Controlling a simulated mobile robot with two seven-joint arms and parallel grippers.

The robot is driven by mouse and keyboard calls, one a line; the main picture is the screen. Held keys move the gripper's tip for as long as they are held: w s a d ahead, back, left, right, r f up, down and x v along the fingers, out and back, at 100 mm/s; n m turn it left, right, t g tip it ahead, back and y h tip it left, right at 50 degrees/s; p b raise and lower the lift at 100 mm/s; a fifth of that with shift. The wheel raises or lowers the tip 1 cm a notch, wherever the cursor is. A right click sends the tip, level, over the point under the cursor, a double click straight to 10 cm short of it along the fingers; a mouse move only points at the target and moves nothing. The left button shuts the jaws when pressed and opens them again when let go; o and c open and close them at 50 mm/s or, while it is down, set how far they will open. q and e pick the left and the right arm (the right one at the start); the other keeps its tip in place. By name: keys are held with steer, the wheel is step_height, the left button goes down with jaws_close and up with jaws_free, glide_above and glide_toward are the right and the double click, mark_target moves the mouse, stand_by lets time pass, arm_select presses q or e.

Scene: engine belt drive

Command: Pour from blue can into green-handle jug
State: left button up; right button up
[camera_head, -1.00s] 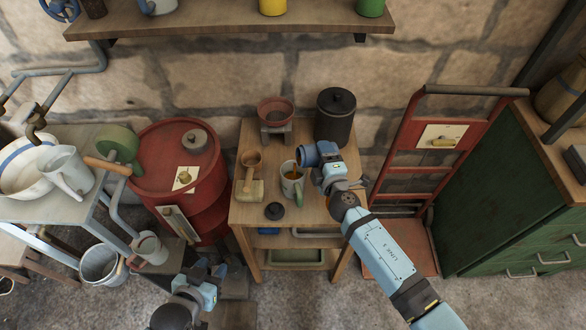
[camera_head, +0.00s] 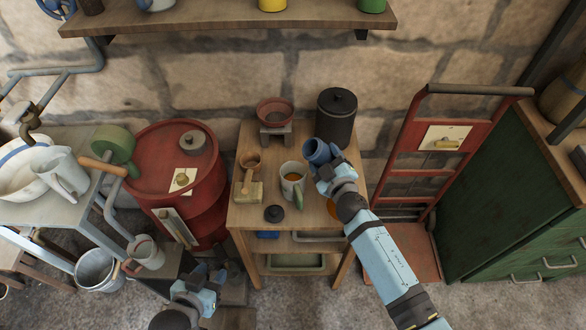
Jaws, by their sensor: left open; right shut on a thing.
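The blue can (camera_head: 316,151) is held by my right gripper (camera_head: 328,170), which is shut on it. The can is up and to the right of the green-handle jug, with its mouth toward the upper left; its contents cannot be made out. The jug (camera_head: 287,171) stands upright on the small wooden table, its green handle (camera_head: 299,194) toward the front. Orange-brown liquid (camera_head: 292,177) shows inside it. My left gripper (camera_head: 208,273) is open and empty, low in front of the table's left side.
An orange patch (camera_head: 332,209) shows beside my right wrist. A red drum (camera_head: 160,160) stands left.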

steer(key=shift+d+f+m, duration=0.2)
steer(key=shift+f+m, duration=0.5)
steer(key=shift+f, duration=0.1)
steer(key=d+m, duration=0.1)
steer(key=m+p, duration=0.1)
steer(key=m, duration=0.1)
steer(key=shift+w+d+r, duration=0.1)
steer(key=shift+w+d, duration=0.15)
steer(key=shift+d, duration=0.1)
steer(key=shift+d+m, duration=0.2)
steer(key=shift+m, duration=0.5)
steer(key=shift+d+r+m+p, duration=0.2)
steer(key=shift+m+p, duration=0.2)
steer(key=shift+p, duration=0.2)
steer(key=shift+w+d+m+p, duration=0.15)
steer(key=shift+m+p, duration=0.15)
steer(key=shift+m, duration=0.2)
steer(key=shift+r+p, duration=0.5)
steer(key=shift+r, duration=0.05)
step_height(320, 180, up, 3)
steer(key=p, duration=0.3)
arm_select(q)
step_height(320, 180, up, 5)
steer(key=shift+s+r, duration=0.1)
